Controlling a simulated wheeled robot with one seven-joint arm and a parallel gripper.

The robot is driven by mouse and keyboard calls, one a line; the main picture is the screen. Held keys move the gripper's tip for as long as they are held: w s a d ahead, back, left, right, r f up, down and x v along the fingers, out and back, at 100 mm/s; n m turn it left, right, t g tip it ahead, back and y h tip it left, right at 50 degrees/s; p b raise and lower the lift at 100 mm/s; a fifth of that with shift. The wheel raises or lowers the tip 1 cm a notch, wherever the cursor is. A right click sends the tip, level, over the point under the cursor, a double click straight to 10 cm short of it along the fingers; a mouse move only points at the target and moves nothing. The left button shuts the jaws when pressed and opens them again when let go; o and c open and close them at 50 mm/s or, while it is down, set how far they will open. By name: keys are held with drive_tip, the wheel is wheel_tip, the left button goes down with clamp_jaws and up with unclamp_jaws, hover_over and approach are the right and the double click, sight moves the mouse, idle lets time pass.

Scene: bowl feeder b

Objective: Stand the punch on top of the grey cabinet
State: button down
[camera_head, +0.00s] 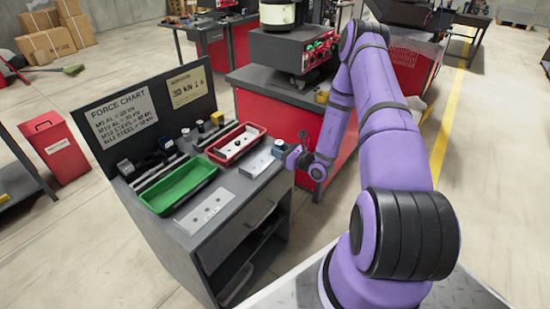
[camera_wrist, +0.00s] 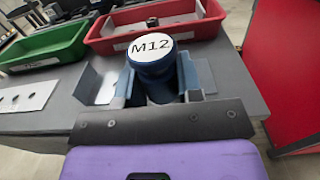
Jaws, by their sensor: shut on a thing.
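The punch (camera_wrist: 153,66) is a blue cylinder with a white top marked M12, upright in the wrist view. My gripper (camera_wrist: 158,82) is shut on it, with a finger on each side. In the head view my gripper (camera_head: 297,158) is at the right end of the grey cabinet (camera_head: 235,184), and the punch (camera_head: 279,149) shows small and blue beside it. The cabinet top also shows in the wrist view (camera_wrist: 232,72), behind and around the punch. The fingers hide the punch's lower end, so I cannot tell whether it touches the top.
A green tray (camera_head: 180,187) and a red tray (camera_head: 236,144) sit on the cabinet, with pale plates (camera_head: 205,208) in front. A force chart board (camera_head: 122,118) stands behind them. A red bench (camera_head: 290,112) with a machine stands beyond the cabinet's right end.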

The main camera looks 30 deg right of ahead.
sight(275, 164)
drive_tip(key=shift+w+a, duration=0.35)
drive_tip(key=shift+a, duration=0.05)
drive_tip(key=f, duration=0.3)
drive_tip(key=shift+w+a, duration=0.2)
drive_tip(key=shift+a, duration=0.05)
drive_tip(key=shift+f, duration=0.3)
drive_tip(key=shift+f, duration=0.6)
drive_tip(key=c, duration=0.8)
unclamp_jaws()
drive_tip(key=shift+s+f, duration=0.1)
drive_tip(key=shift+a, duration=0.1)
